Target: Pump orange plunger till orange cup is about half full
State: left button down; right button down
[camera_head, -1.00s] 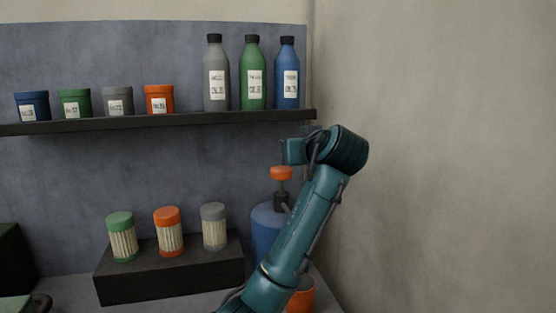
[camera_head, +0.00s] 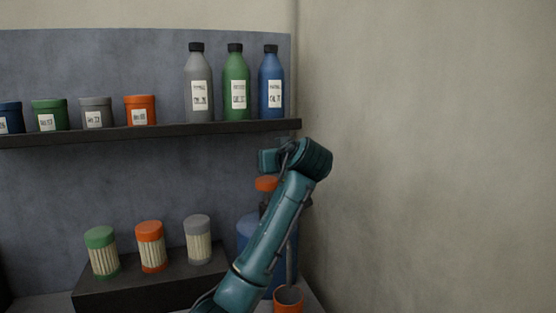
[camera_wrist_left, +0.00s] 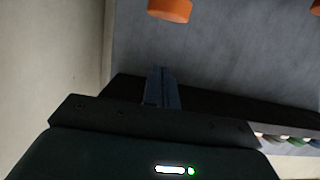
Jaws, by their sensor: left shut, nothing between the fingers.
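The orange plunger (camera_head: 265,184) tops a blue bottle (camera_head: 246,228), which is partly hidden behind my left arm. My left gripper (camera_head: 268,160) is just above the plunger in the head view, its fingers largely hidden there. In the left wrist view its fingers (camera_wrist_left: 162,88) are shut and empty. An orange round piece at that view's top edge (camera_wrist_left: 170,8) looks like the plunger's top. The fill level is unclear.
A dark shelf (camera_head: 150,135) above holds small jars and tall bottles (camera_head: 236,85). Several ribbed jars with coloured lids (camera_head: 150,246) stand on a black block (camera_head: 150,286) left of the bottle. A bare wall (camera_head: 430,150) closes off the right side.

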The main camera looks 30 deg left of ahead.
aim_at(268, 182)
pick_arm(q)
jog(key=x, duration=0.5)
jog(key=shift+w+a+f+p, duration=0.15)
jog(key=shift+a+p, duration=0.1)
jog(key=shift+p, duration=0.15)
notch_tip(268, 182, down, 2)
jog(key=shift+d+f, duration=0.15)
jog(key=shift+f, duration=0.7)
pick_arm(e)
jog(key=shift+s+r, duration=0.1)
jog(key=shift+r, duration=0.05)
